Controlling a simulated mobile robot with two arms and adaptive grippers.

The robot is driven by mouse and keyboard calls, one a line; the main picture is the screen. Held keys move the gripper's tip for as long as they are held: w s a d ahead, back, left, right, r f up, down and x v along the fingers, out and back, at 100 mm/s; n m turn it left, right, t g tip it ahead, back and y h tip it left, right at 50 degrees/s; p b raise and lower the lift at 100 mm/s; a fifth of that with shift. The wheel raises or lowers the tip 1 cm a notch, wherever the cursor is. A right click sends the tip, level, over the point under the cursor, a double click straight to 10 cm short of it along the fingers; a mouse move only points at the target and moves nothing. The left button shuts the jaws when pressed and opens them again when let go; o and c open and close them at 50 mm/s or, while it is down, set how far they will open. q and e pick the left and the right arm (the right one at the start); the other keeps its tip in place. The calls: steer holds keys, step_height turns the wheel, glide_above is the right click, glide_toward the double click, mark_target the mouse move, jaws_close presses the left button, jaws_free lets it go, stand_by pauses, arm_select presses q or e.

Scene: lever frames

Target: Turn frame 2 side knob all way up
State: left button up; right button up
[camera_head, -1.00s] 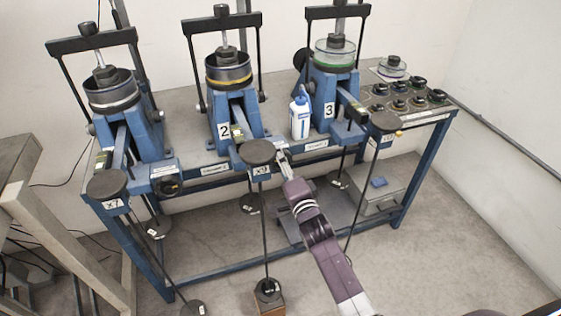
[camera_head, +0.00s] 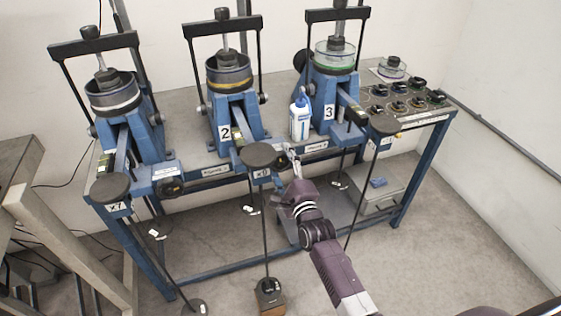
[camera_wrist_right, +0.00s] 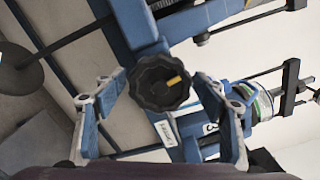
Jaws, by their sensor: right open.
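Frame 2 (camera_head: 238,112) is the middle blue lever frame in the head view, with a "2" label and a yellow-banded cup. Its side knob (camera_wrist_right: 160,82) is black and lobed with a yellow mark, and shows large in the right wrist view. My right gripper (camera_head: 289,154) is at the right front of frame 2. In the wrist view its open fingers (camera_wrist_right: 163,88) stand on both sides of the knob; I cannot tell whether they touch it. My left gripper is out of view.
A round black lever disc (camera_head: 258,155) sits just left of my right gripper. A white-blue bottle (camera_head: 300,117) stands between frame 2 and frame 3 (camera_head: 335,88). Another blue frame (camera_head: 130,125) stands at the left. Black knobs lie on the table's right end.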

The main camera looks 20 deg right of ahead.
steer(key=s+p, duration=0.2)
steer(key=s, duration=0.3)
steer(key=shift+d+r+p, duration=0.1)
steer(key=shift+p, duration=0.3)
steer(key=shift+s, duration=0.45)
